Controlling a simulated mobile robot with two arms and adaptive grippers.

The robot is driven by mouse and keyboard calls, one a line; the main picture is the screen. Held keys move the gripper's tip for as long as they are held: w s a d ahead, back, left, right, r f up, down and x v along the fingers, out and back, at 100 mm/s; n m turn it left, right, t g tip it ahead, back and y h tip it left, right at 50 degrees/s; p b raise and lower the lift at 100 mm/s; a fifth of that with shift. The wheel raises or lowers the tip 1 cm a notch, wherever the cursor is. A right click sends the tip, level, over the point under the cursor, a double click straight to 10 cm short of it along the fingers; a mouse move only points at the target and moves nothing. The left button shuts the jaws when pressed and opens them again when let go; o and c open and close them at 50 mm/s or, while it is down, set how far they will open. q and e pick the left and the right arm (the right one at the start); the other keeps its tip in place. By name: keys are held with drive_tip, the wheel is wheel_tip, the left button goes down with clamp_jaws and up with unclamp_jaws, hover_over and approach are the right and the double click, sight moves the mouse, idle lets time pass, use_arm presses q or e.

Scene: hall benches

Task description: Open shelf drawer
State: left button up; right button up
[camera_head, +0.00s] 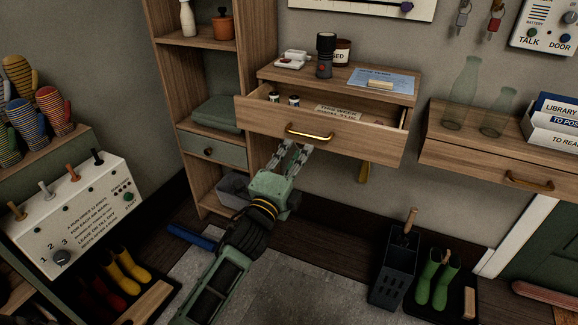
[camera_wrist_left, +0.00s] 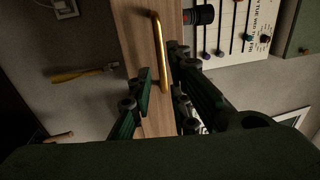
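The wooden wall-shelf drawer (camera_head: 350,143) is pulled out in the head view, and its inside shows from above. Its brass bar handle (camera_head: 310,134) is on the front; the handle (camera_wrist_left: 161,55) also shows in the left wrist view. My left gripper (camera_head: 294,150) is just below the handle, with its fingers apart. In the left wrist view the fingers (camera_wrist_left: 160,65) are spread around the lower part of the handle's outline; I cannot tell whether they touch it. Small jars (camera_head: 283,98) and a paper label (camera_head: 338,111) lie in the drawer. My right gripper is not in view.
A torch (camera_head: 325,55), a jar (camera_head: 343,52) and a blue sheet (camera_head: 384,81) are on the shelf top. A tall shelf unit with a grey drawer (camera_head: 212,149) stands left. A second wall drawer (camera_head: 490,165) at right is closed. Boots (camera_head: 437,280) stand on the floor.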

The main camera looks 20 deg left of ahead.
use_arm(q)
drive_tip(key=shift+s+f, duration=0.2)
drive_tip(key=shift+s, duration=0.95)
drive_tip(key=shift+s+f, duration=0.2)
drive_tip(key=shift+s, duration=0.9)
